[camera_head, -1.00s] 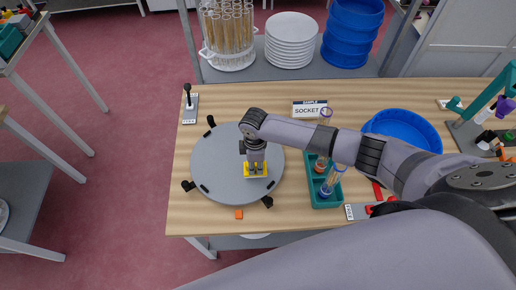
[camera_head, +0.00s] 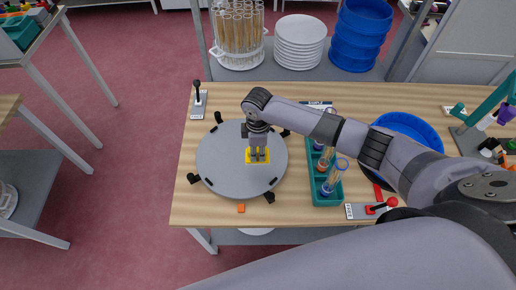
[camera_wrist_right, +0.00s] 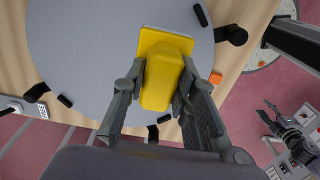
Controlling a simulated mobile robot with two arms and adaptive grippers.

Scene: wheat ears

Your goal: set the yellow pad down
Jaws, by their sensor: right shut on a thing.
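The yellow pad (camera_head: 258,161) is a flat square plate with a raised yellow block on top. It is over the right half of the round grey disc (camera_head: 220,170) on the wooden table. My right gripper (camera_head: 257,151) comes down from above and is shut on the pad's raised block. In the right wrist view the two fingers stand on either side of the yellow block (camera_wrist_right: 159,82), with the plate beyond it over the grey disc (camera_wrist_right: 90,50). I cannot tell whether the pad touches the disc.
Black clamps (camera_head: 193,178) stand around the disc's rim. An orange block (camera_head: 241,208) lies near the table's front edge. A teal rack (camera_head: 327,199) with tubes stands right of the disc, under my right arm. A blue basin (camera_head: 408,125) is behind my arm.

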